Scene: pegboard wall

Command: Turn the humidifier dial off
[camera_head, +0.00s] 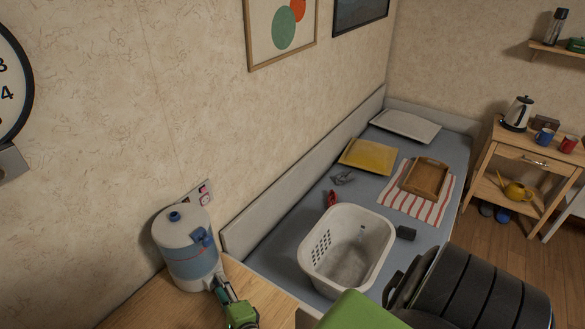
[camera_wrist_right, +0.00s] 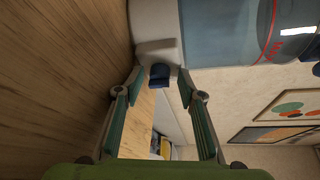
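The humidifier (camera_head: 184,262) stands on a wooden surface at the lower left, with a white top and base and a translucent blue-grey tank. The wrist view shows its tank (camera_wrist_right: 222,30) and the white base (camera_wrist_right: 154,20). A dark blue dial (camera_wrist_right: 160,76) sticks out from the base there. My right gripper (camera_head: 220,284) is at the front of the humidifier, low down. In the wrist view, my right gripper (camera_wrist_right: 160,80) is open, with one fingertip on each side of the dial. Contact with the dial cannot be told. The dial is not clear in the head view. My left gripper is not in view.
The wooden top (camera_head: 150,305) around the humidifier is mostly bare. A wall socket (camera_head: 204,196) is just behind it. A white basket (camera_head: 346,250) stands to the right on a bed-like grey surface, with a yellow cushion (camera_head: 367,157) and a wooden tray (camera_head: 426,178) farther back.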

